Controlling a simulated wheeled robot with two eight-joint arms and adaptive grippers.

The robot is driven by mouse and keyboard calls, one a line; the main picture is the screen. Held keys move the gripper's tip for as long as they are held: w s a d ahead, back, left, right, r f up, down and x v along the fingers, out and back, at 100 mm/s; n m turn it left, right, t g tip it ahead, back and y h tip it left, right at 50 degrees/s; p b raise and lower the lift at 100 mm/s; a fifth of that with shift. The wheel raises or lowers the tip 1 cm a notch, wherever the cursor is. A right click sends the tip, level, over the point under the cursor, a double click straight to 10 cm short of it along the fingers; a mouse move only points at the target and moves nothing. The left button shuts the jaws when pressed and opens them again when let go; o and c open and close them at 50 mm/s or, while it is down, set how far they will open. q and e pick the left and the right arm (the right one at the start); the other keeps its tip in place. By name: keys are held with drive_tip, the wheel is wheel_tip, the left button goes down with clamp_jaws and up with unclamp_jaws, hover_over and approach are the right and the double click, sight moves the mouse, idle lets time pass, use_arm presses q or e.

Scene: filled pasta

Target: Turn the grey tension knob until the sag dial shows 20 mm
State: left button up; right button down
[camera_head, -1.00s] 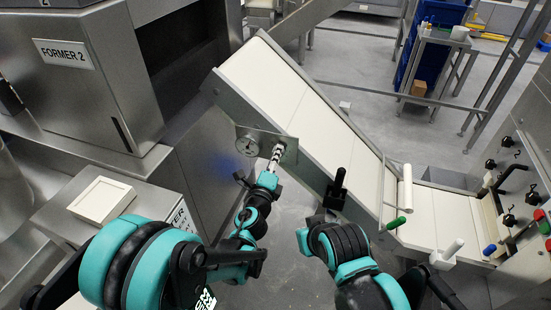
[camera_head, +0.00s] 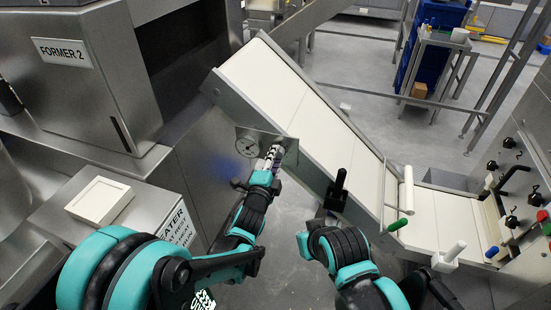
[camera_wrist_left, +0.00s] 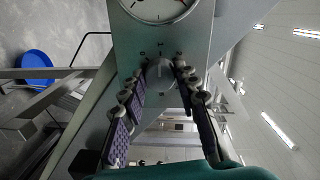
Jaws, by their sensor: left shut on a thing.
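The white conveyor belt (camera_head: 275,80) slopes down to the right. A black handle (camera_head: 338,188), a green-tipped handle (camera_head: 397,224) and a white roller (camera_head: 407,188) are along it. A grey cabinet with a white tray (camera_head: 100,201) stands at left. Open floor lies below the conveyor.

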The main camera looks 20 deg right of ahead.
use_arm(q)
drive_tip(key=o, duration=1.2)
drive_tip(key=shift+c, duration=0.2)
drive_tip(key=shift+a, duration=0.1)
drive_tip(key=f+v, duration=0.1)
drive_tip(key=v, duration=1)
drive_tip(key=shift+s+a+r, duration=0.2)
drive_tip(key=shift+s+r, duration=0.2)
drive_tip(key=shift+r, duration=0.05)
